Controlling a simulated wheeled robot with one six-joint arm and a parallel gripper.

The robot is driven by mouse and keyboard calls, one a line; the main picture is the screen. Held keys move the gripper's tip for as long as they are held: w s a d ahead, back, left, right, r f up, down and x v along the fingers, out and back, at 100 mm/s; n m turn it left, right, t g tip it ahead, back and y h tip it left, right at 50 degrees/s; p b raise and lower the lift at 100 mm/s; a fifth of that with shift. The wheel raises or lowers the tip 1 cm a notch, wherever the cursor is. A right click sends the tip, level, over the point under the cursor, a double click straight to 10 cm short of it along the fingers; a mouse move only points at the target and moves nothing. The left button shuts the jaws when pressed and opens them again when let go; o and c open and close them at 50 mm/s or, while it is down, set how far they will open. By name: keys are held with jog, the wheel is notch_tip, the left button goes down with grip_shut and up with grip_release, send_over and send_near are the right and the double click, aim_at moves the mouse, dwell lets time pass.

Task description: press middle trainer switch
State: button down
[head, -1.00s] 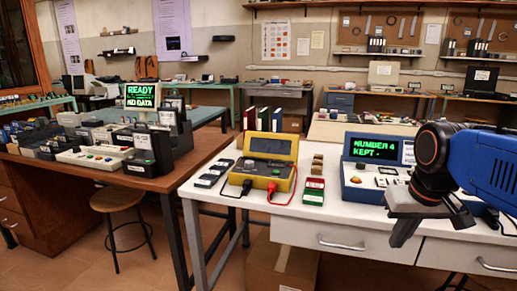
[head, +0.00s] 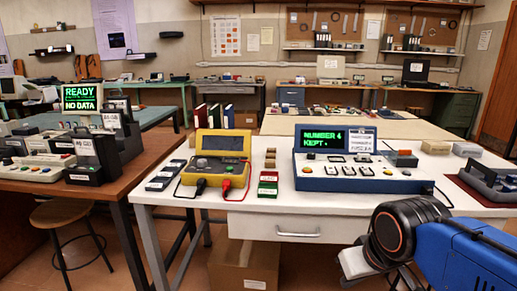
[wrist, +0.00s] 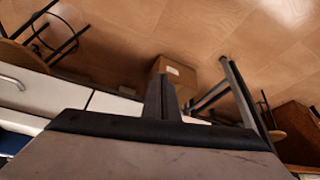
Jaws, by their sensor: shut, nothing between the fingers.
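My gripper (wrist: 162,98) is shut and empty in the wrist view, above the floor and clear of the trainer. In the head view, my gripper's pale body shows at the lower right, in front of the table; its fingertips are hard to make out.
A yellow meter (head: 220,157) with leads and a small red-green box (head: 268,184) stand left of the trainer. A dark tray (head: 490,185) lies at the right. The white table's front drawer (head: 290,228) faces me. A cardboard box (wrist: 175,70) sits on the floor.

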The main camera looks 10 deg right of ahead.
notch_tip(320, 180, up, 28)
jog(key=n+g, duration=0.6)
jog(key=n, duration=0.9)
send_over(351, 172)
jog(key=w, duration=0.2)
jog(key=shift+w+d+f, duration=0.1)
jog(key=shift+w+d, duration=0.05)
jog(key=shift+d, duration=0.15)
jog(key=f, duration=0.4)
jog(key=s+f, duration=0.1)
jog(key=f, duration=0.9)
jog(key=shift+s+a, duration=0.2)
jog(key=shift+s, duration=0.1)
